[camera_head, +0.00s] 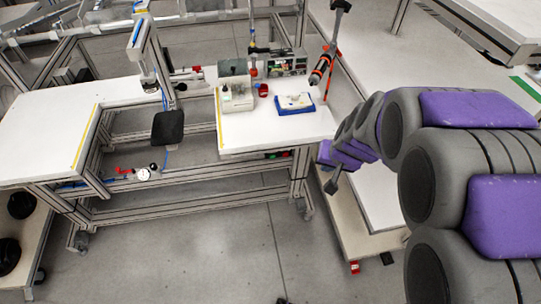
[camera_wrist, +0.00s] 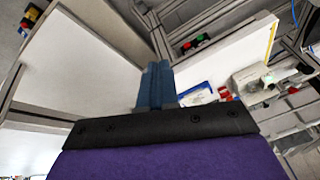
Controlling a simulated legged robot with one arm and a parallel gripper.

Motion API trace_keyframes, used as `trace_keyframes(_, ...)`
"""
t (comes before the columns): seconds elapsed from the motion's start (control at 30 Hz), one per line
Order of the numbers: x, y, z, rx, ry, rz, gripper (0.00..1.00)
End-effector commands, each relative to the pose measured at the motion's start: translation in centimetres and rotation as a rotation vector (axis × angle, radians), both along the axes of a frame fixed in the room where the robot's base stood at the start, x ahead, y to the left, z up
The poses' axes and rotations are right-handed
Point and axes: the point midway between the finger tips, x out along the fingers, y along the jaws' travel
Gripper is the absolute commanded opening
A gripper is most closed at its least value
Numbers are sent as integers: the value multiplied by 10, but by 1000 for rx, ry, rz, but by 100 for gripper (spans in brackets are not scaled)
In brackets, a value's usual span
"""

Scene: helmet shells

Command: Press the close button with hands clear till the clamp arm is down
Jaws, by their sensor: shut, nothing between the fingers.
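My gripper (camera_head: 333,184) is to the right of the right-hand white table, at about its front edge and apart from it. In the wrist view its blue-grey fingers (camera_wrist: 157,75) are together with nothing between them. A small button box (camera_wrist: 193,43) with a red and a green button sits beyond the fingertips, apart from them. The box also shows in the head view (camera_head: 278,155) under the table's front edge, small and partly hidden. I cannot tell which button closes. A black pad (camera_head: 168,128) is beside an upright column (camera_head: 148,55) between the tables; I cannot tell whether this is the clamp arm.
Dark rounded shells (camera_head: 20,205) lie on a low left shelf. The floor (camera_head: 230,250) in front is clear.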

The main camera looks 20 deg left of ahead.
Motion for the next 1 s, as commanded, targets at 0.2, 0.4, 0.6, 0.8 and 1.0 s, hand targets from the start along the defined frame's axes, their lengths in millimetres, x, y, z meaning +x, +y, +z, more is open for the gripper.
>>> trace_keyframes(0.2, 69, 54, -39, 9, -148, -2, 0)
trace_keyframes(0.4, 115, 108, -83, -22, -294, -15, 0)
trace_keyframes(0.6, 141, 148, -133, -79, -435, -32, 0)
trace_keyframes(0.8, 147, 170, -183, -161, -570, -53, 0)
trace_keyframes(1.0, 131, 182, -235, -274, -704, -65, 0)
